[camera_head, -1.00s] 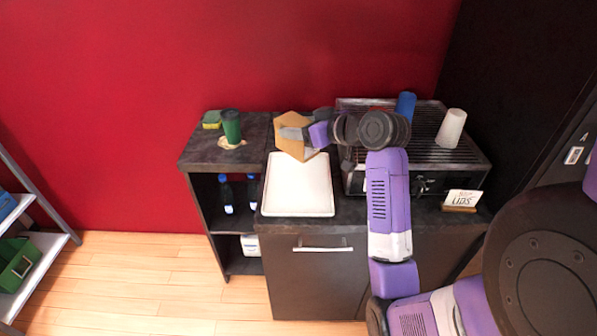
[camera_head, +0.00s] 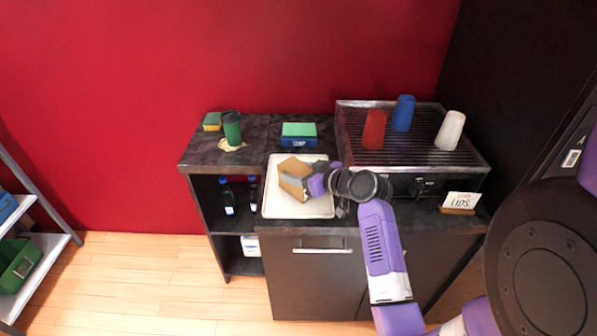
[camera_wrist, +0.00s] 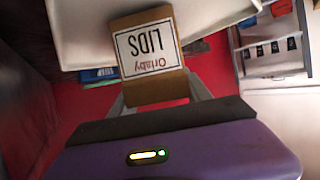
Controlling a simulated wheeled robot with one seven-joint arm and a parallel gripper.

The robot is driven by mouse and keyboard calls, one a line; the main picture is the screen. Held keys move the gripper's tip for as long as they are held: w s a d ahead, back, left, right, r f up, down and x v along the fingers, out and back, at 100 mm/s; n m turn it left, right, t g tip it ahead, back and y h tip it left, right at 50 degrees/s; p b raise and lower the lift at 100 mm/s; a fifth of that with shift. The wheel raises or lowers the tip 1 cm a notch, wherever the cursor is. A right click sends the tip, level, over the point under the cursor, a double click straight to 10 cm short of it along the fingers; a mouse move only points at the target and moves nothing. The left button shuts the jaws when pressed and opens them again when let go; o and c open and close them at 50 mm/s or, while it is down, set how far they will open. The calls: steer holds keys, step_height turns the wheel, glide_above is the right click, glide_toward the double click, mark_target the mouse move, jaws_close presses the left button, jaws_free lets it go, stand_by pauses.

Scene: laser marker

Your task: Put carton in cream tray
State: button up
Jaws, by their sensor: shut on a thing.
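The carton (camera_head: 291,173) is a brown cardboard box with a white label. Whether the carton touches the tray floor cannot be told. The tray also shows at the top of the wrist view (camera_wrist: 80,40).
A blue and green box (camera_head: 299,135) lies behind the tray. A green cup (camera_head: 232,128) and a sponge (camera_head: 212,121) stand at the left. Red (camera_head: 374,130), blue (camera_head: 403,113) and white (camera_head: 450,131) cups stand on the machine at right. A lids sign (camera_head: 461,202) stands in front.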

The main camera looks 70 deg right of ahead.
steer(key=o, duration=1.6)
steer(key=shift+f, duration=0.1)
